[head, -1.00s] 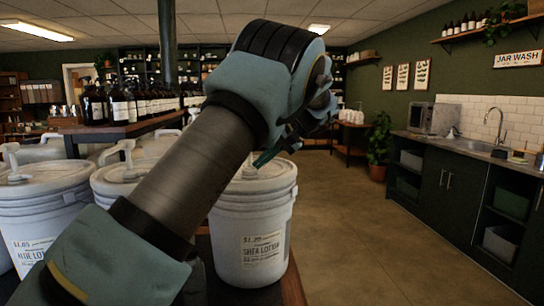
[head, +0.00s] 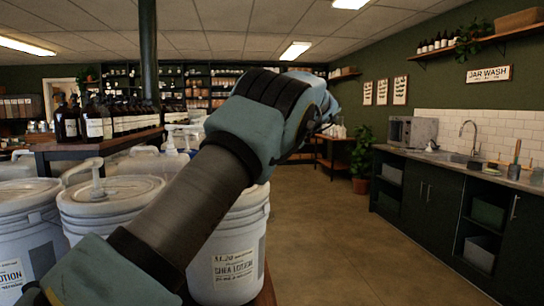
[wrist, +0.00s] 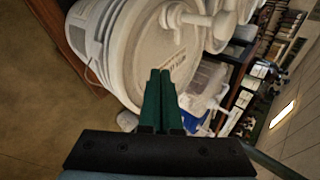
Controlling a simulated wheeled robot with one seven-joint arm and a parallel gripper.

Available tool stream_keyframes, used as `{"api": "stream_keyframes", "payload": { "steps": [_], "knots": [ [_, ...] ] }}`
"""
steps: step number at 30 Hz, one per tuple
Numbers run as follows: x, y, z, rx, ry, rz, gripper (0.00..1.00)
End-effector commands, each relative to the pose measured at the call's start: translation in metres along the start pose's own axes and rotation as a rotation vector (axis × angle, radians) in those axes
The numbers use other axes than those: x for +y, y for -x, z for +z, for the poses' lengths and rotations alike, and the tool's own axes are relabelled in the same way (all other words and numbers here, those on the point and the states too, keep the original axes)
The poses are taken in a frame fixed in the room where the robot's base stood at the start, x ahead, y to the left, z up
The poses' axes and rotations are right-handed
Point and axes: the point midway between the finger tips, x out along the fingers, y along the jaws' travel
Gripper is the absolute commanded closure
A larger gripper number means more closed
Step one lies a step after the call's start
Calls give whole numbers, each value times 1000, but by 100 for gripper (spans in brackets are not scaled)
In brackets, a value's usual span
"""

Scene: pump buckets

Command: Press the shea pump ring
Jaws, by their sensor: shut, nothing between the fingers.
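The white shea lotion bucket (head: 230,262) stands at the table's right end in the head view, its label readable. My arm covers most of its lid and its pump there. In the wrist view a white bucket (wrist: 140,45), seemingly the same one, lies sideways in the picture. In the head view the fingertips are hidden behind my wrist.
Other white pump buckets (head: 105,208) stand close on the left. A raised shelf with dark bottles (head: 95,125) is behind them. Open floor (head: 340,240) lies to the right, before a dark counter with a sink (head: 465,158).

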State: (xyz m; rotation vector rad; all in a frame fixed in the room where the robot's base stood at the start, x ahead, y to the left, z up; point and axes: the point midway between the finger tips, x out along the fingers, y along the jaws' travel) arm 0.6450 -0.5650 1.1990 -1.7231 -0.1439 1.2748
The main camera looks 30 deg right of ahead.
Motion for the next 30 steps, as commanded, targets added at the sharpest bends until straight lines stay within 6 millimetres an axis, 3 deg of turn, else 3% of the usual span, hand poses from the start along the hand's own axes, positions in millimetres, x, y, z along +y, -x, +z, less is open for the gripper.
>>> {"api": "stream_keyframes", "payload": {
  "steps": [9,30],
  "knots": [
    [-1,25,-7,0,0,0,100],
    [-7,33,-7,0,0,1,100]
  ]
}}
